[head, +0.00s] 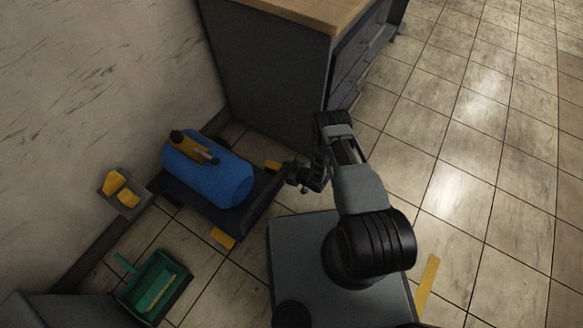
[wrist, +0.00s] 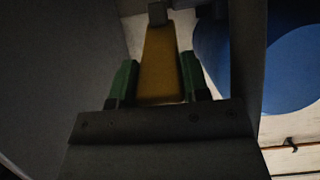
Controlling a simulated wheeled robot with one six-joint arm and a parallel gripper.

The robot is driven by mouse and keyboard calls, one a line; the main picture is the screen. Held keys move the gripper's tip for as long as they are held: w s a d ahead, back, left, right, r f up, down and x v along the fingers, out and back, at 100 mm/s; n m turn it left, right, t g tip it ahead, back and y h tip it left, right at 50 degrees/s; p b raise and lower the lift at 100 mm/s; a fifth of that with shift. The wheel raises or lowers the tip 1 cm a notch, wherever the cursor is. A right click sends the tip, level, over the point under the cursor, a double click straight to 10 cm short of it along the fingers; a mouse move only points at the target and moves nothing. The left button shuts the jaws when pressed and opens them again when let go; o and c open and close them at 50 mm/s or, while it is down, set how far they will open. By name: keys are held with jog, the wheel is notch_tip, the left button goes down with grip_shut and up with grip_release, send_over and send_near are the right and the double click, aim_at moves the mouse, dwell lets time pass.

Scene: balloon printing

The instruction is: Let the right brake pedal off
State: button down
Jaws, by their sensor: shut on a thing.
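A blue tank (head: 207,172) with an orange-and-black top lies on a low dark cart (head: 262,207) against the wall. The cart has a yellow pedal (head: 273,165) at its upper corner, the right brake pedal, and another yellow pedal (head: 222,238) at its lower corner. My gripper (head: 297,177) is low beside the upper pedal. In the wrist view the green fingertip pads of my gripper (wrist: 158,82) are on both sides of the yellow pedal (wrist: 161,60), shut on it. The blue tank (wrist: 292,65) shows at the right there. Whether the pedal is up or down is hard to tell.
A grey cabinet with a wooden top (head: 275,60) stands close behind the cart and my arm. A wall box with yellow parts (head: 122,190) is at the left. A green dustpan (head: 155,285) lies lower left.

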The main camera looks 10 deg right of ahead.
jog(key=shift+w+a+r, duration=0.15)
jog(key=shift+a+r, duration=0.15)
jog(key=shift+r, duration=0.15)
jog(key=c, duration=0.8)
grip_release()
jog(key=shift+o, duration=1)
jog(key=shift+d, duration=0.1)
jog(key=p+v, duration=0.4)
jog(key=v, duration=0.9)
jog(key=shift+s+d, duration=0.25)
jog(key=shift+s, duration=0.05)
